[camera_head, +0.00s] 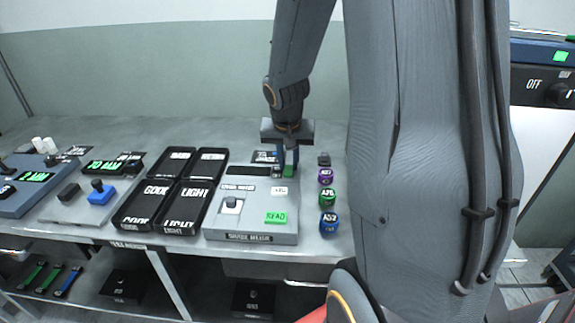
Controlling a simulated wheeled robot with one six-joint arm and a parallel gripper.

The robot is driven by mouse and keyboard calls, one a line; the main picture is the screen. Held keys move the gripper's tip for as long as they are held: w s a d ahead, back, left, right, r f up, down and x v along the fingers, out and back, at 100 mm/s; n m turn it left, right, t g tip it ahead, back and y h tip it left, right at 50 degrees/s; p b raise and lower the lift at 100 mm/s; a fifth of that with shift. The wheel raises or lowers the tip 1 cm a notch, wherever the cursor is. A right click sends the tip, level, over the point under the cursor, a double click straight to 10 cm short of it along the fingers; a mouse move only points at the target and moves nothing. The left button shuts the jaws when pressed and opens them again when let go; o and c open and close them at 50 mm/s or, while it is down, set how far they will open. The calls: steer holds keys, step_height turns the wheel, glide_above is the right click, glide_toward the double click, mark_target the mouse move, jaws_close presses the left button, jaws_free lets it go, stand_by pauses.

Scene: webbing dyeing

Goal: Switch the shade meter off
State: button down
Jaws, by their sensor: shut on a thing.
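The shade meter (222,226) is a grey box on the bench, with its name on the front edge. It has a dark display strip (247,171), a knob or lever (231,205) in a pale slot, a green READ button (276,217) and a small white label (279,190). My gripper (288,168) points down at the meter's back right corner, shut on a small green piece (289,171). The fingers hide much of that piece, and I cannot tell whether it is part of the meter.
Purple (325,176), green (327,197) and blue (328,222) labelled containers stand right of the meter. Black labelled trays (146,203) lie to its left. Further left is a panel with a blue block (101,196). My arm covers the right side of the view.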

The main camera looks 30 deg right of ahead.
mark_target(288, 175)
steer(key=shift+r, duration=0.1)
steer(key=c, duration=1.6)
jaws_free()
steer(key=shift+o, duration=0.2)
steer(key=v, duration=0.7)
steer(key=shift+r, duration=0.4)
steer(key=shift+s+a, duration=0.1)
